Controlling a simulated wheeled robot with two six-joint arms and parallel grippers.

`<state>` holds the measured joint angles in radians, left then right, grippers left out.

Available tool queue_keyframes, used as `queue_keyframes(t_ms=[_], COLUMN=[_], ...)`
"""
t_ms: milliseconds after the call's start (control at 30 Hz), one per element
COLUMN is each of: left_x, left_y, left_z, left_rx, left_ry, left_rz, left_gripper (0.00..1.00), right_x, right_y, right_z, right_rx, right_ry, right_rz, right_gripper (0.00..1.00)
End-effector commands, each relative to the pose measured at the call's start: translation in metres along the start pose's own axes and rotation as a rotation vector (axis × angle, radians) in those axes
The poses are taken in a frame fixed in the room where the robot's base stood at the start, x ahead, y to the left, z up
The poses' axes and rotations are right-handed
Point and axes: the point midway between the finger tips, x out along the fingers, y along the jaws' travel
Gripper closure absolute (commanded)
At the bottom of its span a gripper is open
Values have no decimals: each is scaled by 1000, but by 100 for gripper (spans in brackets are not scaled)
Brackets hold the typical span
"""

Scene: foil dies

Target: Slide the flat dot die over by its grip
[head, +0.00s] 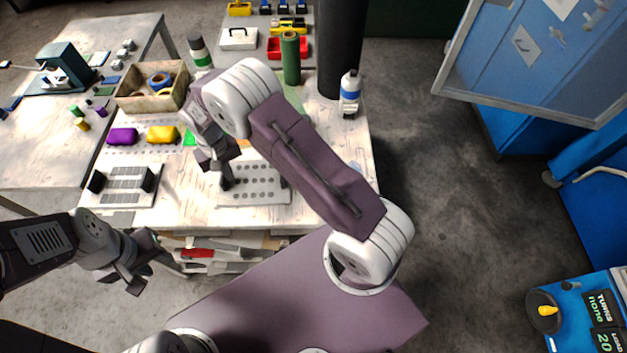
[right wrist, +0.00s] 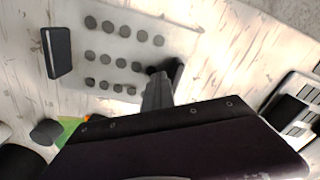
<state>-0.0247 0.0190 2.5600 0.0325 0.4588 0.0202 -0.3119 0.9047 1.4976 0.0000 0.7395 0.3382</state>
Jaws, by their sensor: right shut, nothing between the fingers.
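The flat dot die (head: 253,196) is a pale plate with rows of grey dots, lying flat on the workbench; it also shows in the right wrist view (right wrist: 110,75). One dark grip (right wrist: 57,52) stands at its far end. Another dark grip (right wrist: 177,70) stands at the near end, partly hidden behind the fingers. My right gripper (head: 222,180) is shut and empty, its fingertips (right wrist: 158,82) low beside that near grip; whether they touch it I cannot tell. My right arm hides part of the die's right end in the head view. My left gripper (head: 140,276) is open and empty, off the bench's front.
A die with grey bars (head: 122,196) and black end blocks lies left of the dot die. Behind are purple (head: 123,136) and yellow (head: 162,134) pieces, a wooden box (head: 130,104), a green roll (head: 290,60) and a bottle (head: 349,93). Bare bench lies between the dies.

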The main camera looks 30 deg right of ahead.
Motion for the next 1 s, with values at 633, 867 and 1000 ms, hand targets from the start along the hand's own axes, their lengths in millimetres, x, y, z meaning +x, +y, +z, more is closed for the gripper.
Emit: queue_keyframes(t_ms=[633, 867, 1000], left_x=[-3, -4, -5], left_y=[0, 0, 0], left_z=[0, 0, -1], left_rx=[0, 0, 0], left_ry=[0, 0, 0], left_rz=[0, 0, 0], left_gripper=[64, 64, 64], right_x=[0, -1, -1], right_y=[-29, -29, -22], right_z=[-16, -16, -13], right_rx=[-1, 1, 1], right_ry=[1, 1, 0], right_rz=[-1, 0, 0], right_gripper=[100, 100, 100])
